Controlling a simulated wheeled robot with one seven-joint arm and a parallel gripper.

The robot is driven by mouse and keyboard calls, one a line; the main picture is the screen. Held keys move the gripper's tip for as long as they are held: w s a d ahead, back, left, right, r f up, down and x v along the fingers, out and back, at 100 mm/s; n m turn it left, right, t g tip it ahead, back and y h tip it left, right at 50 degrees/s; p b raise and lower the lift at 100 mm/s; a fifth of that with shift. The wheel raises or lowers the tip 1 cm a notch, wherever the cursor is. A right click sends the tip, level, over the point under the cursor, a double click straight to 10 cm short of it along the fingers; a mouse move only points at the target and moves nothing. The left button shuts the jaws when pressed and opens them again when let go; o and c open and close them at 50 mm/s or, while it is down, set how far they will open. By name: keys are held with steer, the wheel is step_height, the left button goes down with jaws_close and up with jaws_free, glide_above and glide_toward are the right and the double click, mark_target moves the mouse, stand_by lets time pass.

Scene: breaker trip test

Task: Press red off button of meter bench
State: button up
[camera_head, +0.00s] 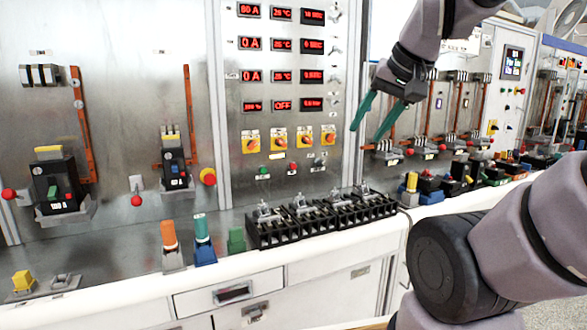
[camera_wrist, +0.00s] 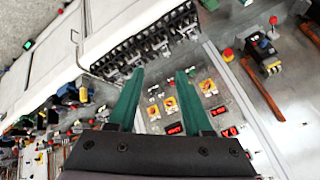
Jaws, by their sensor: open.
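The meter bench panel (camera_head: 285,125) carries red digital displays, a row of yellow rotary switches and, below them, small buttons. A small red button (camera_head: 293,167) sits between a green button (camera_head: 264,170) and small toggle switches (camera_head: 318,162). In the wrist view the red button (camera_wrist: 171,81) shows small between the two fingers. My gripper (camera_head: 367,134) has green fingers, spread apart and empty. In the head view it is up and to the right of the red button, by the panel's right edge. It also shows in the wrist view (camera_wrist: 159,72). Its distance from the panel is unclear.
Black terminal blocks (camera_head: 322,218) with metal clips line the bench shelf below the buttons. Orange (camera_head: 169,236), blue (camera_head: 203,238) and green (camera_head: 236,240) pieces stand to their left. Breakers (camera_head: 175,170) are mounted on the left panel. More equipment stands at the right.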

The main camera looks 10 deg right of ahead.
jaws_close()
stand_by(1.5)
